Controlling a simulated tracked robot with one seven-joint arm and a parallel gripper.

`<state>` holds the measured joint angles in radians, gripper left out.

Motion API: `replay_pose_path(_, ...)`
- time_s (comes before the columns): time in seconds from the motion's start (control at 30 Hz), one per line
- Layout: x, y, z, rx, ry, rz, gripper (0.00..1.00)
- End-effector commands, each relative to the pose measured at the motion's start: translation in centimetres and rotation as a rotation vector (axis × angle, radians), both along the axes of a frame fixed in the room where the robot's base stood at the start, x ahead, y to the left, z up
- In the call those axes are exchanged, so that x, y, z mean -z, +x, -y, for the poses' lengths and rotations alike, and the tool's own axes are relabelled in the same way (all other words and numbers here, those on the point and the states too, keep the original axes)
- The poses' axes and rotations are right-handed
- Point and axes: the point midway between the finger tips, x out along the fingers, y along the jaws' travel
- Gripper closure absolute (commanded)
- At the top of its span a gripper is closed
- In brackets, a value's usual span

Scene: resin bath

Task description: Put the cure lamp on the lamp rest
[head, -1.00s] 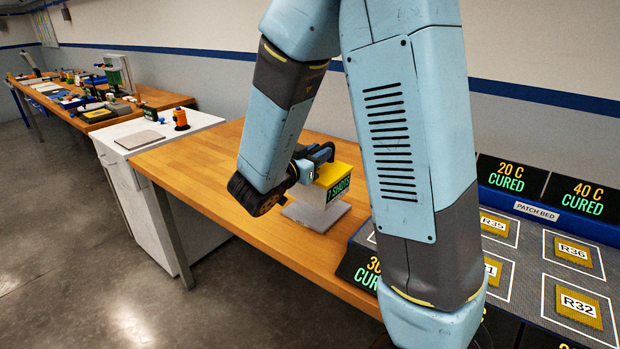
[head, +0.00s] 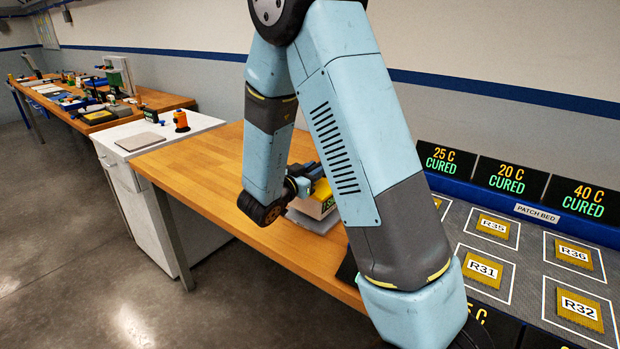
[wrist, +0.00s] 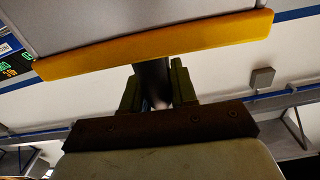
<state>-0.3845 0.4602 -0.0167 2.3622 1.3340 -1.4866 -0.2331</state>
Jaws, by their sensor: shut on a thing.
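The cure lamp (head: 321,197) is a pale box with a yellow top and a lit green display, partly hidden by my arm. In the wrist view its grey body (wrist: 140,22) and yellow edge (wrist: 160,43) fill the top. My gripper (wrist: 156,88) is shut on the lamp's dark handle. In the head view my gripper (head: 306,180) is at the lamp's left side. A flat grey slab (head: 316,224), which looks like the lamp rest, lies on the wooden bench directly below the lamp. I cannot tell whether the lamp touches it.
The patch bed (head: 470,240), with several labelled patches and lit signs, lies to the right. The wooden bench (head: 205,160) is clear left of the lamp. A white cabinet (head: 150,170) holds a grey plate (head: 140,141) and an orange item (head: 181,121). A cluttered bench stands behind.

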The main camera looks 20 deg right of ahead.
Motion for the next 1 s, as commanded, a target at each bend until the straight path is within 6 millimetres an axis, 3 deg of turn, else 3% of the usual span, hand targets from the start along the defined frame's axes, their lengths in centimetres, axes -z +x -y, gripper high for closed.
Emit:
replay_pose_path(0.17, 1.8, 0.0, 0.0, -0.001, -0.001, -0.002, 1.0)
replay_pose_path(0.4, 2.1, -0.1, 0.0, 0.0, 0.001, -0.001, 1.0)
replay_pose_path(0.43, 2.1, -0.1, 0.0, 0.0, 0.001, -0.002, 0.7)
replay_pose_path(0.6, 2.1, -0.1, 0.0, -0.001, 0.0, -0.001, 0.54)
replay_pose_path(0.7, 2.0, -0.1, 0.0, -0.001, 0.0, -0.001, 0.47)
replay_pose_path(1.0, 2.0, -0.3, -0.5, -0.003, 0.0, 0.0, 0.47)
